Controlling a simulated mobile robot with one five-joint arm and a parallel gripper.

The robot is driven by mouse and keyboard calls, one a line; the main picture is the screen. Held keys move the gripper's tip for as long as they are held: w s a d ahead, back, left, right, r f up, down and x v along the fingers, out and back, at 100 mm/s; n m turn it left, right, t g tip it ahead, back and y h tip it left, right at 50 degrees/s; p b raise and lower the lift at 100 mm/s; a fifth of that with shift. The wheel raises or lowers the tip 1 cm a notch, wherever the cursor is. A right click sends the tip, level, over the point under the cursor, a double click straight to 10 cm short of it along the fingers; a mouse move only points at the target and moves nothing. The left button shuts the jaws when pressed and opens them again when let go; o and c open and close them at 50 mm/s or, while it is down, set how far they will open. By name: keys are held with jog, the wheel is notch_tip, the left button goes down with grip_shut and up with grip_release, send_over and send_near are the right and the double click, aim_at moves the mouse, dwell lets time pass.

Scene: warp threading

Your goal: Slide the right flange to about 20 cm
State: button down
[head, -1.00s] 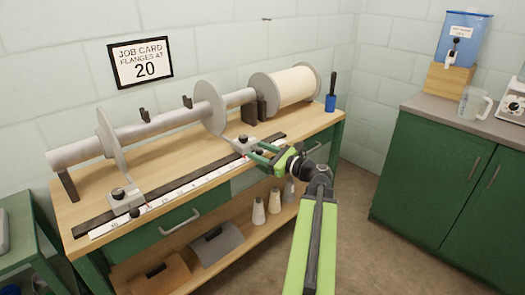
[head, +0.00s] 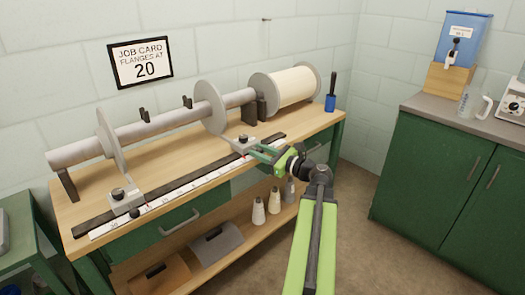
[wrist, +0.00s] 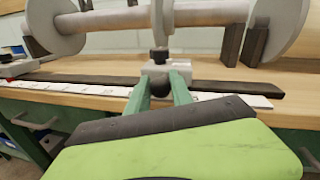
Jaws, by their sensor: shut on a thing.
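The right flange (head: 209,107) is a pale disc on the grey beam tube (head: 160,128), joined below to a metal slide block (head: 243,143) with a dark knob. My gripper (head: 257,150) is at the front of this block, its green fingers shut on it; the wrist view shows the fingers (wrist: 158,92) either side of the block's lower front. The left flange (head: 108,145) stands farther left with its own block (head: 125,199). The white ruler (head: 185,190) runs along the bench front. Its numbers are too small to read here.
The job card (head: 141,62) on the wall reads "FLANGES AT 20". A dark rail (head: 95,221) lies along the bench (head: 165,150) behind the ruler. A thread spool (head: 292,87) and a blue brush pot (head: 330,102) stand at the right. Cones sit on the lower shelf.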

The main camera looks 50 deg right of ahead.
dwell(0.8)
jog(key=d, duration=0.4)
jog(key=shift+s, duration=0.15)
jog(key=shift+a, duration=0.1)
jog(key=c, duration=1.1)
grip_release()
jog(key=shift+c, duration=0.2)
